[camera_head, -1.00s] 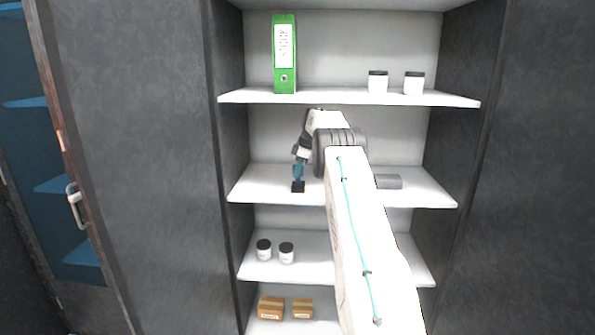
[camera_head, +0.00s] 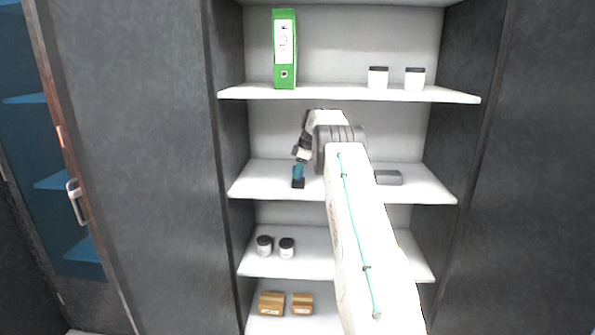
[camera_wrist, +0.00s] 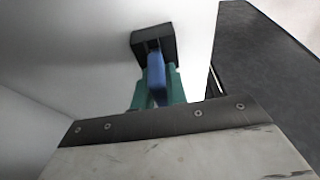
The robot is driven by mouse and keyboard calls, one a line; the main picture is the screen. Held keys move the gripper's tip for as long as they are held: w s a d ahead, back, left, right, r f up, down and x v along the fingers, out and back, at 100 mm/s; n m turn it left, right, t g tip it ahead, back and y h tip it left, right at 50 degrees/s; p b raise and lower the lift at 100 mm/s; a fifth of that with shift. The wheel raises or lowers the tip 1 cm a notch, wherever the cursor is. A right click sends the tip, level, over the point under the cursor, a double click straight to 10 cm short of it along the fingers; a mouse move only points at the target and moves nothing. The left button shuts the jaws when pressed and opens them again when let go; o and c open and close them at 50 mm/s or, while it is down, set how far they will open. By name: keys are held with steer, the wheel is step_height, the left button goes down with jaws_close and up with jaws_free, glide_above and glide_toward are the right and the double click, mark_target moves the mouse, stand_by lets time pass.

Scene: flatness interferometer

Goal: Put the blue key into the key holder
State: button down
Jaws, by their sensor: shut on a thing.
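The blue key (camera_wrist: 156,72) is between the two teal fingers of my gripper (camera_wrist: 157,88) in the wrist view, and the gripper is shut on it. The key's far end meets the black key holder (camera_wrist: 168,46) and seems to sit in its slot, but the depth is hidden. In the head view, the key holder (camera_head: 298,184) is a small dark block on the left part of the middle shelf. My gripper (camera_head: 298,172) points down, directly over it. The key cannot be told apart from the fingers there.
The middle shelf (camera_head: 260,178) also carries a grey block (camera_head: 388,177) at the right. The shelf above (camera_head: 335,93) holds a green binder (camera_head: 284,50) and two jars. Two jars and two boxes stand lower. A dark cabinet wall (camera_head: 230,145) is close on the left.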

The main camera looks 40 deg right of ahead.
steer(key=shift+f, duration=0.1)
steer(key=c, duration=1.3)
jaws_free()
steer(key=shift+s+d+r, duration=0.1)
steer(key=shift+r, duration=0.3)
steer(key=v, duration=0.2)
steer(key=shift+s+d+r, duration=0.2)
steer(key=shift+s, duration=0.05)
steer(key=s+d, duration=0.2)
steer(key=s, duration=0.1)
steer(key=s+d, duration=0.2)
steer(key=d, duration=0.1)
steer(key=s+d, duration=0.2)
steer(key=s, duration=0.1)
steer(key=shift+s+d+f, duration=0.1)
steer(key=shift+s+d, duration=0.15)
steer(key=shift+s, duration=0.1)
